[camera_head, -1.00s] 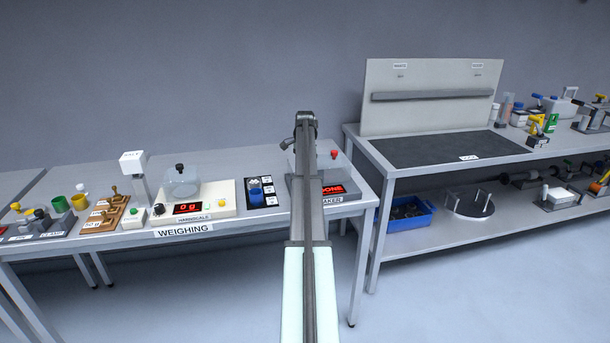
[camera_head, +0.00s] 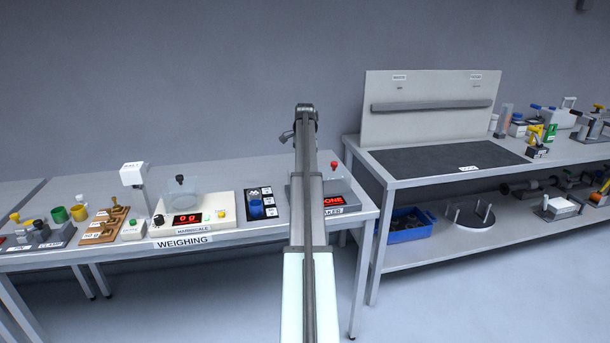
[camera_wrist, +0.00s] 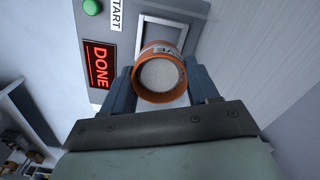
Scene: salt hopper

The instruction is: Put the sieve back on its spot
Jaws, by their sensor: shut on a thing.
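My gripper (camera_wrist: 163,88) is shut on the sieve (camera_wrist: 151,93), an orange round cup with a white label reading partly "VE". Its open end faces the wrist camera. A pale, grainy disc shows inside; I cannot tell whether it is mesh or salt. The sieve is over or beside the grey shaker (camera_wrist: 122,55), which has a red DONE display (camera_wrist: 100,63) and a green START button (camera_wrist: 93,6). In the head view the shaker (camera_head: 345,187) is partly behind my arm, and sieve and gripper are hidden. I cannot identify the sieve's spot.
The weighing table also holds a scale (camera_head: 195,218) with a clear vessel (camera_head: 182,197), and a black panel (camera_head: 270,209) with a blue item. A taller bench (camera_head: 440,158) with a dark mat stands at right. A blue bin (camera_head: 405,228) is on its lower shelf.

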